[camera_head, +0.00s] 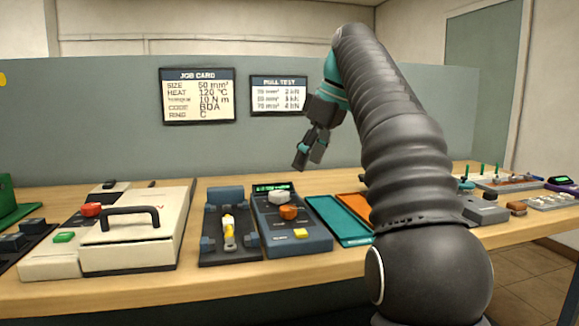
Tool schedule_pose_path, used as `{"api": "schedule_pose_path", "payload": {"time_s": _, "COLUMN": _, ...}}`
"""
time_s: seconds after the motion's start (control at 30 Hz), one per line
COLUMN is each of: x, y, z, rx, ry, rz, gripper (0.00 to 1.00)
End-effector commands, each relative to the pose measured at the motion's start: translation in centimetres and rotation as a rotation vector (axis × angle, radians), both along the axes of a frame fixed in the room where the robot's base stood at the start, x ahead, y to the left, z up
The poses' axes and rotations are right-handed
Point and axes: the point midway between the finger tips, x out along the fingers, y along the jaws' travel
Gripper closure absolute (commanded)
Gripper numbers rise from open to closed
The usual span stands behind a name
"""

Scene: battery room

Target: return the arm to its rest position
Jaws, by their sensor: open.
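My gripper (312,149) is in the middle of the view, at the end of my dark ribbed arm. It hangs in the air above the back of the wooden bench (345,262), in front of the grey partition. Its fingers point down and a little left. The fingers are open and I see nothing between them. The arm rises from the lower right, bends over at the top and comes down to the gripper. The arm hides part of the bench behind it.
A cream box (138,238) with a black handle stands on the left. A dark tray (227,248) with a yellow tool and a blue-grey device (291,226) are mid-bench. Teal (340,219) and orange (352,203) trays lie beside the arm. Small devices crowd the right. Air around the gripper is clear.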

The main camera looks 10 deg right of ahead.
Motion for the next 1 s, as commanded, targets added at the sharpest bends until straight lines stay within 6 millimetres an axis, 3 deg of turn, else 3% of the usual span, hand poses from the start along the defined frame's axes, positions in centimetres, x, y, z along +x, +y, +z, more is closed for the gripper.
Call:
{"api": "schedule_pose_path", "payload": {"time_s": 0.17, "x": -1.7, "y": 0.9, "z": -0.6, "rx": 0.005, "ry": 0.004, "rz": -0.080, "gripper": 0.37}}
{"api": "schedule_pose_path", "payload": {"time_s": 0.47, "x": -7.0, "y": 2.6, "z": -4.9, "rx": 0.011, "ry": 0.005, "rz": -0.313, "gripper": 0.37}}
{"api": "schedule_pose_path", "payload": {"time_s": 0.77, "x": -13.8, "y": 3.5, "z": -12.3, "rx": 0.011, "ry": -0.017, "rz": -0.518, "gripper": 0.37}}
{"api": "schedule_pose_path", "payload": {"time_s": 1.0, "x": -19.9, "y": 3.8, "z": -20.1, "rx": 0.016, "ry": -0.048, "rz": -0.655, "gripper": 0.37}}
